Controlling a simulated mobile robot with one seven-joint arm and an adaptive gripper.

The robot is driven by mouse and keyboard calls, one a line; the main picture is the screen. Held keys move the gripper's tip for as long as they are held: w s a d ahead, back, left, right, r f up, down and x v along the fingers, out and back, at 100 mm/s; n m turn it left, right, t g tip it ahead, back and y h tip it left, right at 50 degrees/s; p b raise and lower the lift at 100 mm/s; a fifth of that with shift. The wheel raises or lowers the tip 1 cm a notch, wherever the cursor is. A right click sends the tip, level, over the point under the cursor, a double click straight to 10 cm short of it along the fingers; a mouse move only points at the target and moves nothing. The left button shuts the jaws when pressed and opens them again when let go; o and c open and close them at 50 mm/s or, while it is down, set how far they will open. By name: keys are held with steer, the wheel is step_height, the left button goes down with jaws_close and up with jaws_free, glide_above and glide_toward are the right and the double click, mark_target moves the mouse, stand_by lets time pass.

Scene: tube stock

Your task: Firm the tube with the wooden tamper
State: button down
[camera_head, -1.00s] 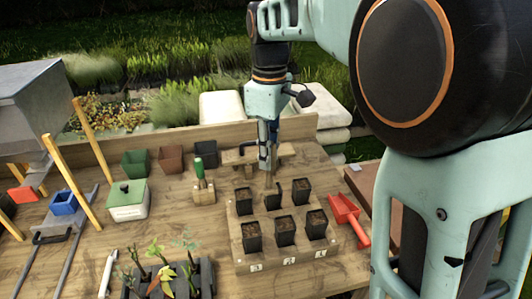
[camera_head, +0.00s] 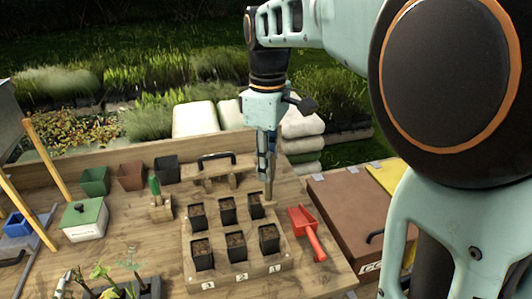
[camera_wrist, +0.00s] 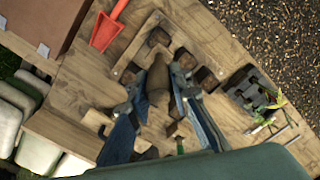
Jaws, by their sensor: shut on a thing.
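My gripper (camera_head: 267,152) is shut on the wooden tamper (camera_head: 269,186), which hangs roughly upright from it at the back right of the tube rack (camera_head: 240,277). In the wrist view the tamper (camera_wrist: 158,76) shows between the two fingers. Several black soil-filled tubes stand in two rows in the rack, with numbers on its front edge. The tamper's lower end is close to the back right tube (camera_head: 256,206), seemingly just right of it; I cannot tell its height above the rack.
A red scoop (camera_head: 307,231) lies right of the rack. A wooden piece with a dark handle (camera_head: 216,162) stands behind it. Empty pots (camera_head: 95,181), a green-lidded box (camera_head: 85,218) and seedlings (camera_head: 105,285) are to the left. A brown box (camera_head: 350,215) is at right.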

mark_target(268, 199)
steer(key=shift+d, duration=0.2)
steer(key=shift+a+f+b, duration=0.1)
steer(key=shift+f+b, duration=2.55)
steer(key=shift+f, duration=0.25)
steer(key=shift+f+b, duration=0.65)
steer(key=shift+f, duration=0.65)
steer(key=shift+f, duration=0.2)
steer(key=shift+f, duration=0.4)
steer(key=shift+f+b, duration=0.35)
steer(key=shift+b, duration=0.05)
steer(key=shift+f+b, duration=0.4)
steer(key=shift+f, duration=0.3)
steer(key=shift+s+f, duration=0.1)
steer(key=shift+f, duration=0.6)
stand_by(0.7)
